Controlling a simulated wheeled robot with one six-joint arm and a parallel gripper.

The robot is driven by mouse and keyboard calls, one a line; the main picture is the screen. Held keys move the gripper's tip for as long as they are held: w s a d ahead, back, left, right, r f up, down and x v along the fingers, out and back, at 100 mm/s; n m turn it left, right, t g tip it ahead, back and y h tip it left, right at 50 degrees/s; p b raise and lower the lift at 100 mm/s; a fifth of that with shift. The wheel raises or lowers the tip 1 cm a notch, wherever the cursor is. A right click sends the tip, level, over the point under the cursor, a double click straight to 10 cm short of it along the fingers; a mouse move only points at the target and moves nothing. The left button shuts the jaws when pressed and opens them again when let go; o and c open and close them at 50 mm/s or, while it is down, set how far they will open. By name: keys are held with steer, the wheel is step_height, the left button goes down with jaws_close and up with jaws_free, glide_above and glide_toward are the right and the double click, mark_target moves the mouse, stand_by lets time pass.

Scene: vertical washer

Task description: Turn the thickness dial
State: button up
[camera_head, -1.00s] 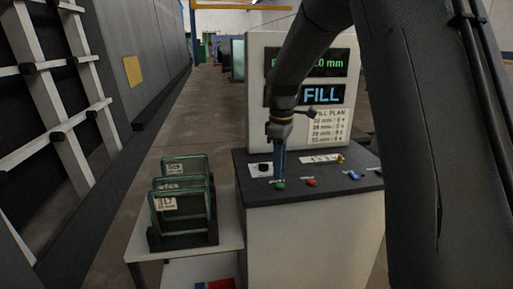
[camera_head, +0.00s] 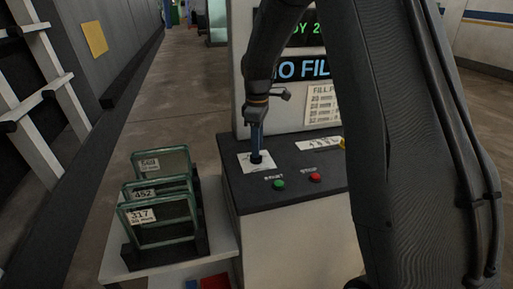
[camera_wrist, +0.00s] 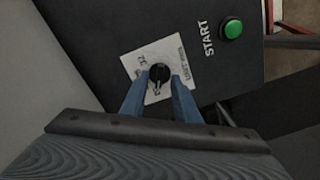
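The black thickness dial (camera_wrist: 159,73) sits on a square white label plate (camera_wrist: 133,62) with printed numbers, on the dark panel top. In the head view the plate (camera_head: 244,162) shows, with the dial mostly hidden at the fingertips. My gripper (camera_wrist: 160,79) points down over the dial, its two blue fingers apart on either side of it. A small gap seems to show beside the dial, but I cannot tell whether either finger touches it. In the head view my gripper (camera_head: 256,152) stands upright at the plate.
A green START button (camera_wrist: 232,29) and a red button (camera_head: 315,176) lie near the dial. Behind the panel (camera_head: 300,194) stands a white display housing with a fill plan sheet (camera_head: 323,103). A rack of labelled glass panes (camera_head: 160,205) stands at the left.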

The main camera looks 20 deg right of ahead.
steer(key=shift+f, duration=1.05)
jaws_close()
